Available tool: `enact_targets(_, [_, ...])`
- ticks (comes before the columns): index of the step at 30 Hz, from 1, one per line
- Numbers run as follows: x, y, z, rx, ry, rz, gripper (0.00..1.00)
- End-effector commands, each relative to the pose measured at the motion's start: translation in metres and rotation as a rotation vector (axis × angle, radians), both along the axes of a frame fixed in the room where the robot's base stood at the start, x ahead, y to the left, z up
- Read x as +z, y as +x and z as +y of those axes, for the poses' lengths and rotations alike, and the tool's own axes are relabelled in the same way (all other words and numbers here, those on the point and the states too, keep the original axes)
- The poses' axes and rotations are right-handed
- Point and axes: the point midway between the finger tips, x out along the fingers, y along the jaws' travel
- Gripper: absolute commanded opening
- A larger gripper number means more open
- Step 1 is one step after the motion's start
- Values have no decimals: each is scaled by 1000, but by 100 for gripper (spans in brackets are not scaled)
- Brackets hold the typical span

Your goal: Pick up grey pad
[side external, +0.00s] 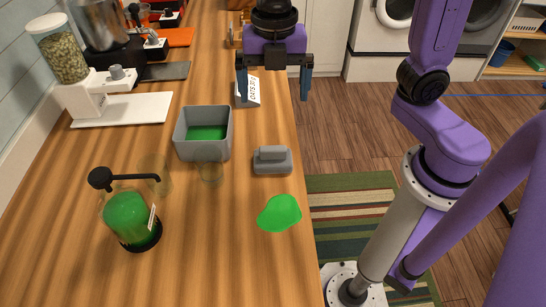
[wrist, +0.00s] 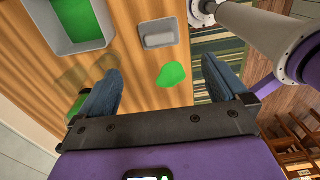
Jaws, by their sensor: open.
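The grey pad (side external: 272,161), a small block with a raised top part, lies on the wooden counter near its right edge. It also shows at the top of the wrist view (wrist: 158,33). My gripper (side external: 273,88) is open and empty, raised above the counter and farther back than the pad in the side view. In the wrist view its two fingers (wrist: 163,78) are spread wide, with the pad beyond them and not between them. The pad is unobstructed in both views.
A green puddle (side external: 279,213) lies just in front of the pad. A grey bin (side external: 201,151) with green inside, clear glasses (side external: 210,168) and a green pump bottle (side external: 130,217) stand left. A white lettered card (side external: 253,89) is near my gripper. The counter's front is clear.

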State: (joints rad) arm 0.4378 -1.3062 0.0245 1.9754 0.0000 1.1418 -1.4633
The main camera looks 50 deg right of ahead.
Motion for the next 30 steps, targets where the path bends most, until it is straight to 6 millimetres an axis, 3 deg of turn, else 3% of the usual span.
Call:
enact_targets(18, [-105,-1,0,0,-4,3,100])
enact_targets(30, [-132,-2,2,0,-3,3,100])
